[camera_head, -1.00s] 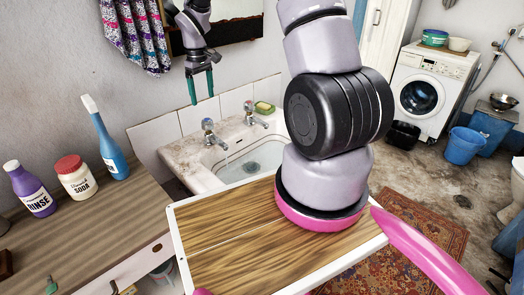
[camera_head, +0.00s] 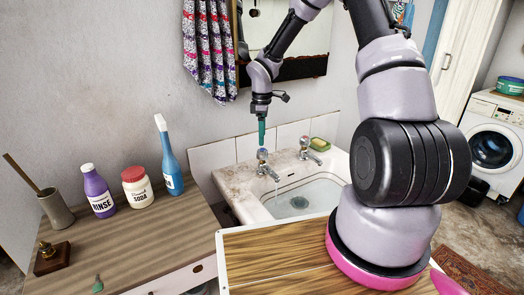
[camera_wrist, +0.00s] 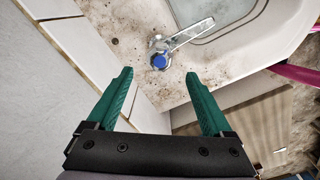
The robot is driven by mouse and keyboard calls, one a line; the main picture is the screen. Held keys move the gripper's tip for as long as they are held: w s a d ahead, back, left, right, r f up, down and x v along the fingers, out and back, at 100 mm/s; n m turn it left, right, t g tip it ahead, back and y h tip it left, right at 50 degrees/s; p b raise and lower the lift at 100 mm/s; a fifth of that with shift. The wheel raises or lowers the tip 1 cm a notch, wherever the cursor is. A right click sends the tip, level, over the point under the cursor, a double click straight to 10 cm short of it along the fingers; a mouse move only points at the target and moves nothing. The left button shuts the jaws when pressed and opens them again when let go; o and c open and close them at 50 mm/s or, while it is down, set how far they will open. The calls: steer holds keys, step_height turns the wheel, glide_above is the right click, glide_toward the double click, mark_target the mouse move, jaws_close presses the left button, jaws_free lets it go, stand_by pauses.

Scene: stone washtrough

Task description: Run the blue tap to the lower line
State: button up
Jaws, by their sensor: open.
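The blue tap (camera_head: 263,160) is the left of two chrome taps on the back ledge of the stone trough (camera_head: 243,197). Its blue cap (camera_wrist: 159,62) shows in the wrist view. A thin pale streak like running water hangs below its spout. The basin (camera_head: 315,192) has a dark drain, and I cannot make out a level line in it. My gripper (camera_head: 262,142) points down just above the blue tap. In the wrist view my gripper (camera_wrist: 159,77) is open and empty, with the cap seen between and slightly beyond the fingertips.
A tiled splashback (camera_head: 250,146) and mirror (camera_head: 300,66) are behind my arm. Bottles stand on the wooden counter (camera_head: 150,236) at left.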

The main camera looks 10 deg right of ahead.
mark_target(262, 149)
step_height(262, 149, down, 7)
steer(key=shift+r, duration=0.1)
stand_by(0.3)
jaws_close()
